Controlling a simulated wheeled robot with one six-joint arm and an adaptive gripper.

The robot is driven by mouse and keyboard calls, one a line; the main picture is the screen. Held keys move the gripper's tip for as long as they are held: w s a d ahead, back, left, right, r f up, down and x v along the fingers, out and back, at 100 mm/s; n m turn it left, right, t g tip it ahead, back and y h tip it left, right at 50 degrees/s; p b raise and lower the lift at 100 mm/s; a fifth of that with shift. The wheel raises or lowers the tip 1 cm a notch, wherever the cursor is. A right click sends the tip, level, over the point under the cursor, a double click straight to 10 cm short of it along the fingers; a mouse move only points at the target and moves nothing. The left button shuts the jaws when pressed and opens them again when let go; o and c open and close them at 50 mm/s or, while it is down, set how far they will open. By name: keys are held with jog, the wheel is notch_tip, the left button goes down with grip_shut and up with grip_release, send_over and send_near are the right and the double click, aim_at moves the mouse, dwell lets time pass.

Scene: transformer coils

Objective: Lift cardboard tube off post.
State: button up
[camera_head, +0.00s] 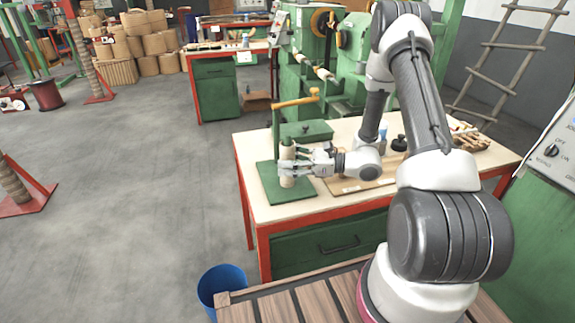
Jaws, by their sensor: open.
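The cardboard tube (286,181) stands upright over the green base plate (271,194) at the left front of the workbench. The fingers hide the middle of the tube. I cannot tell whether they touch it.
A green upright with a yellow-orange arm (296,101) rises behind the plate. A green box (306,132) sits behind my gripper. A wooden board (352,187), bottles and wooden pieces (471,142) lie to the right. A blue bin (222,284) stands on the floor.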

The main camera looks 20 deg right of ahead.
jog(key=c, duration=1.1)
jog(key=shift+o, duration=0.2)
jog(key=shift+r, duration=0.1)
notch_tip(320, 180, up, 27)
notch_tip(320, 180, down, 8)
